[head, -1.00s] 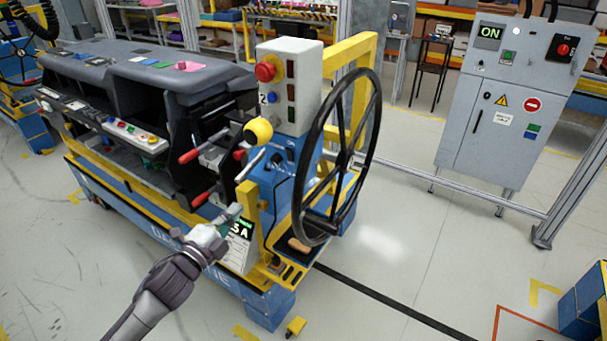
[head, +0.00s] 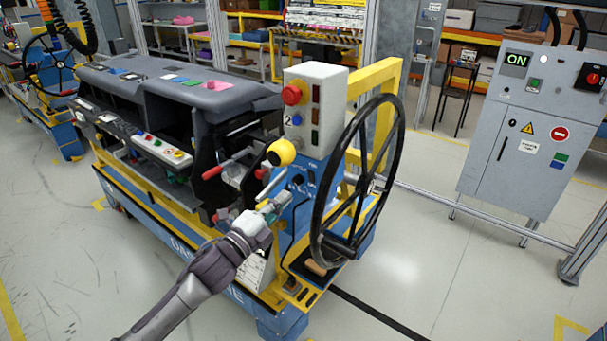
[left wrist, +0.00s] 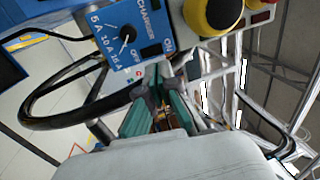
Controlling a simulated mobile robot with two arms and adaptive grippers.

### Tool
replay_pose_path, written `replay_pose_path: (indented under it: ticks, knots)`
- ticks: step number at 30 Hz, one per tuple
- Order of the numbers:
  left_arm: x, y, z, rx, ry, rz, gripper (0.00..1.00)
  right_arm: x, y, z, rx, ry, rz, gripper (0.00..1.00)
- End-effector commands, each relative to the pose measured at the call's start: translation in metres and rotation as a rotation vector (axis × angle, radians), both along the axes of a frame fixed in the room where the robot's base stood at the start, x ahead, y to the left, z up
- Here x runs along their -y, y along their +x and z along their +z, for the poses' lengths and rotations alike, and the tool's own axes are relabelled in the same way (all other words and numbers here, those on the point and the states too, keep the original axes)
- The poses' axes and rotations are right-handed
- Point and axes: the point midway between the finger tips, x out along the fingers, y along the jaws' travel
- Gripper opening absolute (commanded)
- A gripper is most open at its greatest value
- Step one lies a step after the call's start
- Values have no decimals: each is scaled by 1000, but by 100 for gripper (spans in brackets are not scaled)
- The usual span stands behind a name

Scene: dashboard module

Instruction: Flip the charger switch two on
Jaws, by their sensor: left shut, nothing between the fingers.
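The blue charger panel (left wrist: 112,62) is at the upper left of the left wrist view, with the word CHARGER, a black dial (left wrist: 127,36) and current marks. OFF and ON labels stand at its side, with a small switch (left wrist: 151,51) between them; its position is hard to tell. In the head view the panel (head: 304,196) is on the cart's near end, below the grey box. My left gripper (head: 280,203) is shut and empty, close in front of the panel. In the left wrist view its fingertips (left wrist: 155,76) point at the OFF/ON area; contact cannot be told. My right gripper is not in view.
The grey box (head: 323,82) with a red button is above. A grey cabinet (head: 513,178) stands farther right.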

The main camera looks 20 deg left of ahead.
Motion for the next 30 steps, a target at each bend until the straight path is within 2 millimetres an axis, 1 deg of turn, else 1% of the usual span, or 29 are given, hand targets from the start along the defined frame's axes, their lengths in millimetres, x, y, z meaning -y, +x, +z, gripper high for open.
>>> replay_pose_path:
  ticks: [1,6,9,12,16,27,30]
  knots:
    - [4,12,8,1,-3,1,0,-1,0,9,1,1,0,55]
    - [16,44,13,1,-2,1,0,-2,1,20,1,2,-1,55]
    - [22,59,15,0,-1,0,0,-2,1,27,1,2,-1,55]
    - [25,69,15,0,0,1,0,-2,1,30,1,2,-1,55]
    - [28,76,15,0,-1,0,0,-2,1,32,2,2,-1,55]
    - [28,77,14,0,0,0,0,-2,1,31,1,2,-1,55]
    - [30,83,16,3,2,0,0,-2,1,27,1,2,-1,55]
